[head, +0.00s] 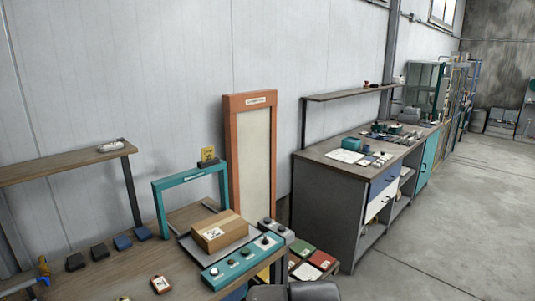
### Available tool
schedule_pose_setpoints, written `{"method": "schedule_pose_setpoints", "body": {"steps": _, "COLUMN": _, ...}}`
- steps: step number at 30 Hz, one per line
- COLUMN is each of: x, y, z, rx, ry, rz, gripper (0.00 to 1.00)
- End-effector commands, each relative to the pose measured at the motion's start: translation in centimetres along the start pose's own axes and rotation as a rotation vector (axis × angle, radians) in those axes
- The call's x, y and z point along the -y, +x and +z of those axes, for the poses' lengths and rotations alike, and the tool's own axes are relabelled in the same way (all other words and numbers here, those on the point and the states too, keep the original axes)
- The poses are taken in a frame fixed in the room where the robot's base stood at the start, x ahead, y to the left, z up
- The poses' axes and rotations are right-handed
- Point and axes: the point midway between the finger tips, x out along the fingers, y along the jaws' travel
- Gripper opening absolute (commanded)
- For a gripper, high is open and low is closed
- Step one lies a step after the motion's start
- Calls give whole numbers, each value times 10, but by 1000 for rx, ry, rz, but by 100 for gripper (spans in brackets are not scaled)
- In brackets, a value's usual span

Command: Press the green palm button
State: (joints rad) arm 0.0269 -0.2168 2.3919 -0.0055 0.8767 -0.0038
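A teal control panel (241,262) with several small round buttons lies along the front edge of the wooden bench at lower centre. A pale button (214,271) is at its left end and a dark button (265,240) is at its right end. The buttons are too small for me to tell which, if any, is the green palm button. A small grey box (276,230) with dark knobs stands just behind the panel's right end. My gripper is not in view; only dark rounded shapes show at the bottom edge, and I cannot tell what they are.
A cardboard box (220,231) sits on a flat tray behind the panel. A teal frame (190,176) and tall orange-framed panel (253,150) stand behind. Green (301,251) and red (322,260) boxes sit low to the right. The floor at right is clear.

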Motion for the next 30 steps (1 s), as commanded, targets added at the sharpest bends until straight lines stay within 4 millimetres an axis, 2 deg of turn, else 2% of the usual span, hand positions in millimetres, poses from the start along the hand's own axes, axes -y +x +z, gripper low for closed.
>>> {"method": "schedule_pose_setpoints", "body": {"steps": 1, "x": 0, "y": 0, "z": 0, "rx": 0, "ry": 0, "rz": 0, "gripper": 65}}
{"method": "schedule_pose_setpoints", "body": {"steps": 11, "x": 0, "y": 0, "z": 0, "rx": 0, "ry": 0, "rz": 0, "gripper": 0}}
{"method": "schedule_pose_setpoints", "body": {"steps": 30, "x": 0, "y": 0, "z": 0, "rx": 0, "ry": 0, "rz": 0, "gripper": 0}}
